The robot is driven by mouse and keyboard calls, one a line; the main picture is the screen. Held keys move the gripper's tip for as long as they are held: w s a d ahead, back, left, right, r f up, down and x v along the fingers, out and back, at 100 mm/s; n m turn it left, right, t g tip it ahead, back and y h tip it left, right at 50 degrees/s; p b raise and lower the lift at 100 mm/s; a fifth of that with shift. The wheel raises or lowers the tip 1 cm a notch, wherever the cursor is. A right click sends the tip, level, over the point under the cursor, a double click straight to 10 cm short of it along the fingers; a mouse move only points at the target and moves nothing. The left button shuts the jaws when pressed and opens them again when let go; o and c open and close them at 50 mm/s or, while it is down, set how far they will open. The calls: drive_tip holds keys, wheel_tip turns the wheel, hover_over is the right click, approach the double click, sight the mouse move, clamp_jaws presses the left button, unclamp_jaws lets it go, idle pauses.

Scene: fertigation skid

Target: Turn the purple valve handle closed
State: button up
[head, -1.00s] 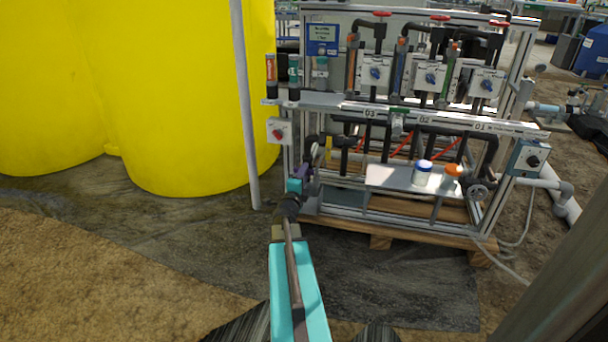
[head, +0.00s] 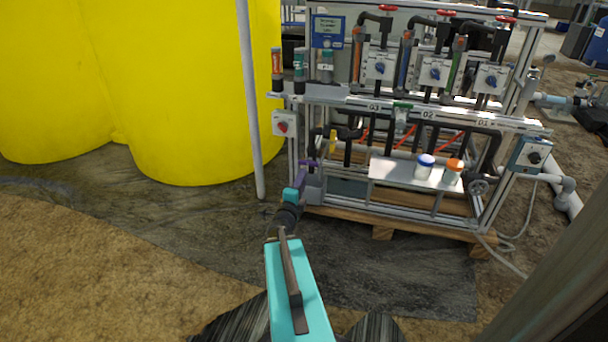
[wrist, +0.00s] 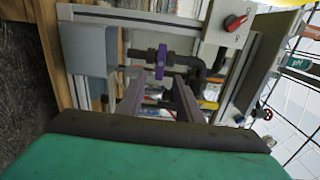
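The purple valve handle (wrist: 162,60) sits on a dark pipe in the wrist view, its long side running up and down in the picture. My gripper (wrist: 160,76) is open, with one finger to each side of the handle's line. The handle shows in the gap at the fingertips; I see no contact. In the head view my gripper (head: 301,178) is at the lower left end of the skid, where purple parts overlap and I cannot clearly separate handle from fingers.
A grey box (wrist: 88,50) stands left of the handle, and a switch box with a red knob (wrist: 233,22) is at upper right. In the head view, a white-and-blue jar (head: 424,167) and an orange-capped jar (head: 452,172) stand on a shelf. Yellow tanks (head: 190,100) are left.

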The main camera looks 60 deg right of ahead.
drive_tip(key=shift+p+v, duration=2.4)
drive_tip(key=shift+p, duration=0.85)
drive_tip(key=shift+w, duration=0.1)
drive_tip(key=shift+w+r, duration=0.1)
drive_tip(key=shift+r, duration=0.05)
